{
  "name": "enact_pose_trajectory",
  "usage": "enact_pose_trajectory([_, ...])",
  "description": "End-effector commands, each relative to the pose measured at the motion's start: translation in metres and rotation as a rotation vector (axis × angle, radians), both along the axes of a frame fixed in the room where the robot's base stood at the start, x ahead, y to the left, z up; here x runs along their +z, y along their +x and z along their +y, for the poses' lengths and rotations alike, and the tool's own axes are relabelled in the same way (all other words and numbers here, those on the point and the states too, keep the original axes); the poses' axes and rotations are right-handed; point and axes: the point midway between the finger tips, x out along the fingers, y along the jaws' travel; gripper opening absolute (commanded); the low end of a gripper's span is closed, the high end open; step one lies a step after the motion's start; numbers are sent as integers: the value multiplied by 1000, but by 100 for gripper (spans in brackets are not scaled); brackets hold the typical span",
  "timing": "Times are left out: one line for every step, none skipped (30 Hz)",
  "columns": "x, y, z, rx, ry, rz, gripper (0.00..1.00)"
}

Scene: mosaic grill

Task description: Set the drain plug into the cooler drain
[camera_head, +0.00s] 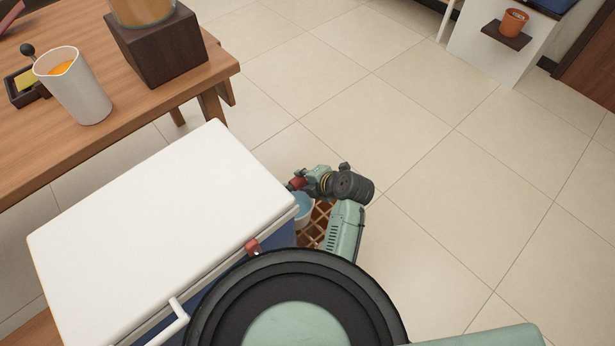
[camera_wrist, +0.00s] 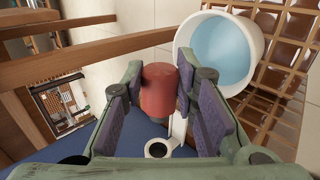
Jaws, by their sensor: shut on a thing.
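In the wrist view my gripper (camera_wrist: 158,95) is shut on the red drain plug (camera_wrist: 160,88), a short cylinder held between its two pads. The cooler drain (camera_wrist: 157,149) is a white ring with a dark hole on the blue cooler wall, below the plug in the picture. The plug and drain look apart; the exact gap cannot be told. In the head view the cooler (camera_head: 160,225) has a white closed lid and a blue body. My gripper (camera_head: 298,184) is at the cooler's right end, partly hidden; the drain is hidden there.
A white bucket of pale blue liquid (camera_wrist: 228,50) stands close beside my gripper, by a brown lattice (camera_wrist: 265,85). A wooden table (camera_head: 130,85) bears a white pitcher (camera_head: 80,92) and a dark block (camera_head: 165,48). A small red part (camera_head: 252,245) sits at the cooler's edge. Right floor is clear.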

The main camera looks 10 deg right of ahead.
Motion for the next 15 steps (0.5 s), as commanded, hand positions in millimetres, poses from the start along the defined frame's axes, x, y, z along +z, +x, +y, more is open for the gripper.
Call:
enact_pose_trajectory([1,-4,5,1,-1,-1,0])
enact_pose_trajectory([1,-5,7,1,-1,0,0])
enact_pose_trajectory([0,-8,10,1,0,1,0])
enact_pose_trajectory([0,-10,13,1,-1,1,0])
enact_pose_trajectory([1,-12,15,1,0,0,0])
enact_pose_trajectory([0,-14,18,1,0,0,0])
enact_pose_trajectory([0,-15,20,0,-1,1,0])
enact_pose_trajectory([0,-17,22,0,-1,1,0])
enact_pose_trajectory([0,-18,25,0,-1,1,0])
enact_pose_trajectory([0,-20,27,0,-1,1,0])
enact_pose_trajectory([0,-21,28,0,-1,1,0])
enact_pose_trajectory([0,-23,30,0,0,0,0])
enact_pose_trajectory([1,-23,32,0,0,0,0])
enact_pose_trajectory([1,-24,33,-1,1,0,0])
enact_pose_trajectory([1,-25,35,-1,1,0,0])
